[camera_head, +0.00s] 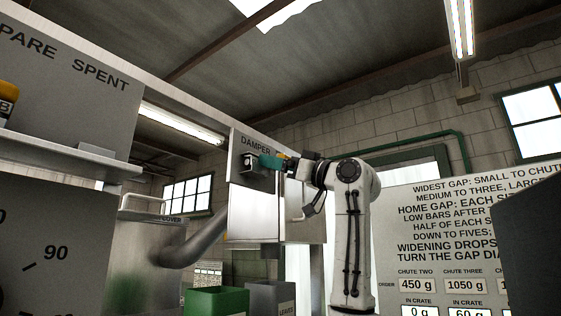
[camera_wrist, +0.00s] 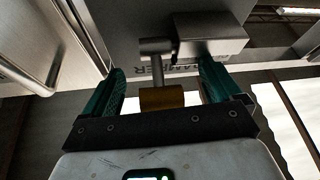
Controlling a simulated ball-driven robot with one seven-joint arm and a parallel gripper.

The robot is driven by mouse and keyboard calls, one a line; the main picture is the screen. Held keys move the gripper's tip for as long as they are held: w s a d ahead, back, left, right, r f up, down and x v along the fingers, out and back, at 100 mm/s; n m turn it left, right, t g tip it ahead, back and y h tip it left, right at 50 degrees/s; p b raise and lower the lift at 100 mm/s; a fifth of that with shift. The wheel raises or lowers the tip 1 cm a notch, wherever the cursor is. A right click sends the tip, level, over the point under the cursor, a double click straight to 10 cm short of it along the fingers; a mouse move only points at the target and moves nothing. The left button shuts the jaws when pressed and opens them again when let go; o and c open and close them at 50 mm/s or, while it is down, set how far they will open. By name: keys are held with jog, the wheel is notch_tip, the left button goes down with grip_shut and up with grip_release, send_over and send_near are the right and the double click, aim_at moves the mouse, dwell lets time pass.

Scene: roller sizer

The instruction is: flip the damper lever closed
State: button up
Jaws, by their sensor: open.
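The damper lever (camera_wrist: 162,97) shows in the wrist view as a short metal rod with a yellow-brown grip, coming from a pivot beside a grey box (camera_wrist: 210,32). Its grip lies between the two teal fingers of my gripper (camera_wrist: 161,68), which stand apart on either side with visible gaps. In the head view my gripper (camera_head: 271,161) is at the panel marked DAMPER (camera_head: 238,143), with a bit of the yellow grip (camera_head: 282,155) showing by the fingers. The rest of the lever is hidden there. I cannot tell whether a finger touches it.
A metal cabinet (camera_head: 295,222) with a handle hangs below the panel. A curved duct (camera_head: 197,240) runs to its left. A green bin (camera_head: 217,300) and a grey bin (camera_head: 270,296) stand below. A sign board (camera_head: 430,230) stands at the right.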

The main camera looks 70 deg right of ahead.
jog(key=c, duration=0.9)
jog(key=shift+r+g, duration=0.5)
jog(key=shift+g, duration=0.4)
jog(key=shift+c, duration=0.2)
jog(key=shift+w+r+m+g, duration=0.2)
jog(key=shift+g, duration=0.6)
jog(key=shift+w+r+m+g, duration=0.15)
jog(key=shift+m+g, duration=0.05)
jog(key=shift+g, duration=0.6)
jog(key=o, duration=0.9)
jog(key=shift+o, duration=0.2)
jog(key=shift+d, duration=0.1)
jog(key=s+a+b, duration=0.1)
jog(key=s+b, duration=0.2)
jog(key=s, duration=0.7)
jog(key=shift+s+a+r, duration=0.15)
jog(key=shift+s+r, duration=0.05)
jog(key=shift+s, duration=0.15)
